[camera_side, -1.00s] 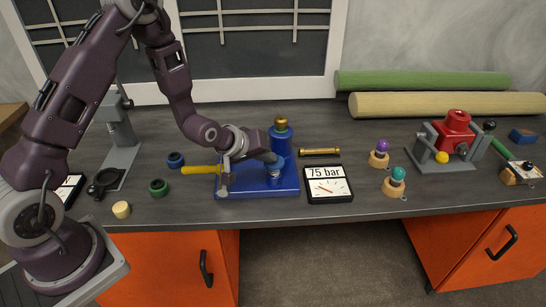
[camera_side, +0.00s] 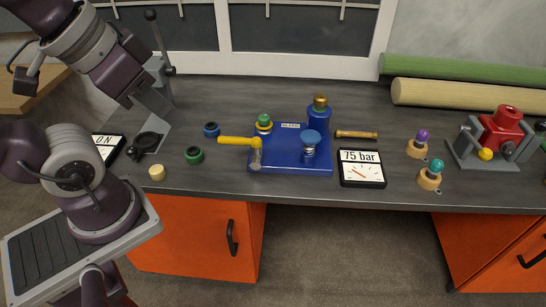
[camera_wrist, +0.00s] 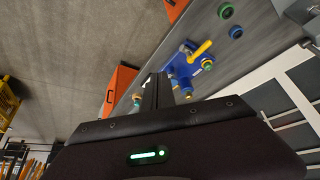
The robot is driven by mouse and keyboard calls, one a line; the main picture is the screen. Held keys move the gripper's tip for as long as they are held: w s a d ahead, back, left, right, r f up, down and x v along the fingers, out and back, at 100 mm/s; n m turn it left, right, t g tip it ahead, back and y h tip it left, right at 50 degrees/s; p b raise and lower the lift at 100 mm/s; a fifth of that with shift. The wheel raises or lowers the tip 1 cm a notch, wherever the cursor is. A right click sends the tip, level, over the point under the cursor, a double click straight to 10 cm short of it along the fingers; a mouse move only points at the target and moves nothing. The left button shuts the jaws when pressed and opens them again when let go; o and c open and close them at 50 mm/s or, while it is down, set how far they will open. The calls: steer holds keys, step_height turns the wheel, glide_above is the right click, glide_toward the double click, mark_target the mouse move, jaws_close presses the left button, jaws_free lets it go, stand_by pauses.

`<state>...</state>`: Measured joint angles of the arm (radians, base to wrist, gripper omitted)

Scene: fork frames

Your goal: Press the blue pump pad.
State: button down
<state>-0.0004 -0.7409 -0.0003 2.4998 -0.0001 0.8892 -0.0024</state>
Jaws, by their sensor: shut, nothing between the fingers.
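The blue pump pad (camera_side: 311,137) is a round disc on a silver spring, upright at the right front of a blue base plate (camera_side: 280,167). Nothing touches it in the side view. The blue plate also shows beyond the fingers in the wrist view (camera_wrist: 179,69); I cannot make out the pad there. A gauge (camera_side: 361,168) right of the plate reads 75 bar.
On the plate stand a yellow-handled lever (camera_side: 236,141), a green knob (camera_side: 264,121) and a blue bottle with a brass cap (camera_side: 319,109). A brass rod (camera_side: 356,134) lies behind the gauge. Purple (camera_side: 422,136) and teal (camera_side: 437,166) knobs stand to the right. A grey stand (camera_side: 152,115) is at left.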

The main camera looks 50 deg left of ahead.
steer(key=w+r+n+g, duration=0.25)
steer(key=w+r, duration=0.25)
steer(key=w, duration=0.6)
steer(key=n+g, duration=0.3)
steer(key=n, duration=0.4)
glide_above(310, 135)
step_height(310, 135, down, 13)
steer(key=shift+m, duration=0.25)
step_height(310, 135, down, 14)
steer(key=shift+f, duration=0.1)
